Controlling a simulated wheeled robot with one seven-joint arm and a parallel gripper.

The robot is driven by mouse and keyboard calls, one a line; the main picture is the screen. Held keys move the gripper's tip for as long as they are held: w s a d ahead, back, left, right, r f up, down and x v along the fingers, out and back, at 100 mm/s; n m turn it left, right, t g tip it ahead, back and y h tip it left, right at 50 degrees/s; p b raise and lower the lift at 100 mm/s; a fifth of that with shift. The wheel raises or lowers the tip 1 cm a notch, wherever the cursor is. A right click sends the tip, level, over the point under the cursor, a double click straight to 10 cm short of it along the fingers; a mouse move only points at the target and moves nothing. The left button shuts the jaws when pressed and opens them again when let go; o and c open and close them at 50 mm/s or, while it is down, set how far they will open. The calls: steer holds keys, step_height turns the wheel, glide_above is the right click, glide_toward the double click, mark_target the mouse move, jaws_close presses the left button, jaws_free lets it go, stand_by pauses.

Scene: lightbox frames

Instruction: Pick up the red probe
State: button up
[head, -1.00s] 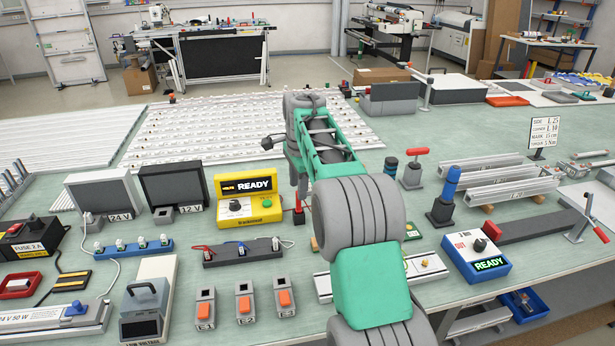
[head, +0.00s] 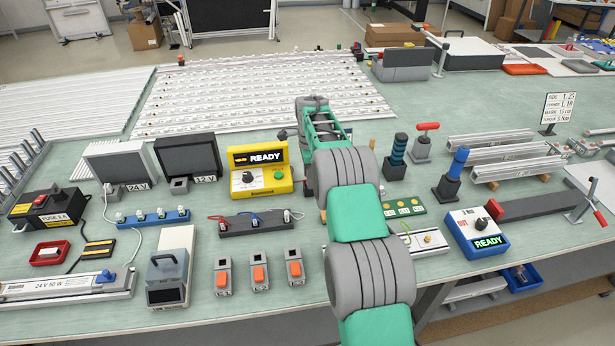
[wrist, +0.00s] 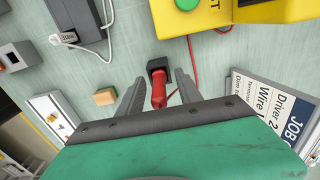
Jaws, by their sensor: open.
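The red probe (wrist: 158,90) stands in a small black holder (wrist: 157,65) in the wrist view, with a red wire near it. My gripper (wrist: 160,80) is open, with one finger on each side of the probe. I see gaps between the fingers and the probe, and the probe is not gripped. In the head view my arm hides the probe and the fingertips. The yellow tester (head: 259,168) reading READY stands just left of my arm; its yellow body also shows at the top of the wrist view (wrist: 170,20).
A job card (wrist: 275,115) lies right of the gripper in the wrist view. A small wooden block (wrist: 105,96) lies to the left. In the head view, a green terminal board (head: 402,207), a blue-handled tool (head: 453,175) and a blue READY box (head: 475,235) stand right of my arm.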

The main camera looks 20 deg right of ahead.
jaws_close()
stand_by(0.6)
